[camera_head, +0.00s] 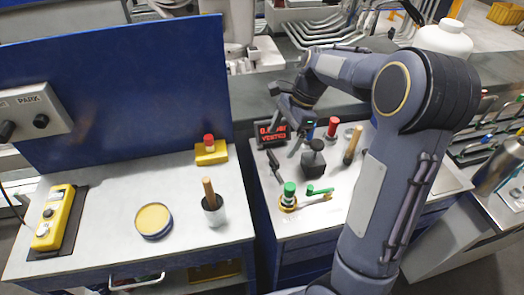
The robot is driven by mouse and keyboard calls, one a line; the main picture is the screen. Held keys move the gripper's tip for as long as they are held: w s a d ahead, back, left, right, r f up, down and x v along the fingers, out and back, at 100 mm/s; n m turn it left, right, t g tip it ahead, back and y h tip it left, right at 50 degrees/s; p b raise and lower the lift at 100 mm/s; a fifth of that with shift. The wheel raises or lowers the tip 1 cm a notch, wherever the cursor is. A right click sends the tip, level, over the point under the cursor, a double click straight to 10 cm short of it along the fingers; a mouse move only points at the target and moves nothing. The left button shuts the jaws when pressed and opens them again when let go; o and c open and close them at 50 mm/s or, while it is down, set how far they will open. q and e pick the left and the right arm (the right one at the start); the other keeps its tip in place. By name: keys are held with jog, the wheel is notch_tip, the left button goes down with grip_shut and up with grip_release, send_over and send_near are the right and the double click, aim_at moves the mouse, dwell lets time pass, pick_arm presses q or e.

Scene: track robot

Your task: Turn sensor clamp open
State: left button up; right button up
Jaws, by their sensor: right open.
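My right arm comes in from the right, and its gripper (284,138) is open and empty above the back of the right-hand cabinet top. A black block with a round black knob (314,160) stands just in front and to the right of the fingers, apart from them as far as I can see. A small green lever (320,190) and a green-topped fitting on a yellow base (288,196) sit nearer the front edge. I cannot tell which of these is the sensor clamp. My left gripper is not in view.
A display with red digits (272,133) stands close behind the gripper. A red-capped post (332,128) and a wooden-handled tool (352,144) stand to the right. The left table holds a yellow round tin (154,220), a cup (213,213) and a yellow control box (53,218).

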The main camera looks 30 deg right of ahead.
aim_at(274, 156)
jog(key=x, duration=0.7)
jog(key=shift+s+a+f, duration=0.1)
jog(key=shift+f, duration=0.2)
jog(key=c, duration=1)
